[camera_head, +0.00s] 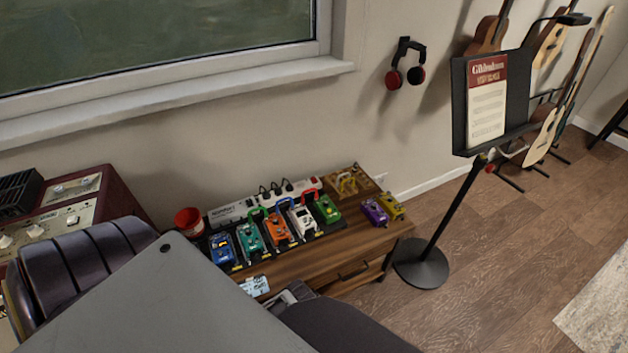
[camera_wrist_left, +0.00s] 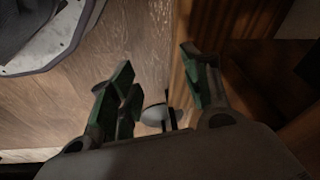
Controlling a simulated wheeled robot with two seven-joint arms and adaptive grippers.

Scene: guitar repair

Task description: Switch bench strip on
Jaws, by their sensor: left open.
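The bench strip (camera_head: 265,201) is a long white power strip at the back of a wooden cabinet top, against the wall. Dark plugs sit in its middle, and small red details show near its right end. Its switch is too small to read as on or off. In the left wrist view my left gripper (camera_wrist_left: 155,82) has its green-padded fingers apart with nothing between them. It hangs over wooden floor beside a brown wooden side. The strip is not seen in that view. I cannot make out either gripper's fingers in the head view.
Several coloured pedals (camera_head: 278,229) stand in a row just in front of the strip. A red cup (camera_head: 189,221) is at its left end. A purple pedal (camera_head: 375,213) stands to the right. A music stand (camera_head: 433,240) rises right of the cabinet (camera_head: 330,262).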

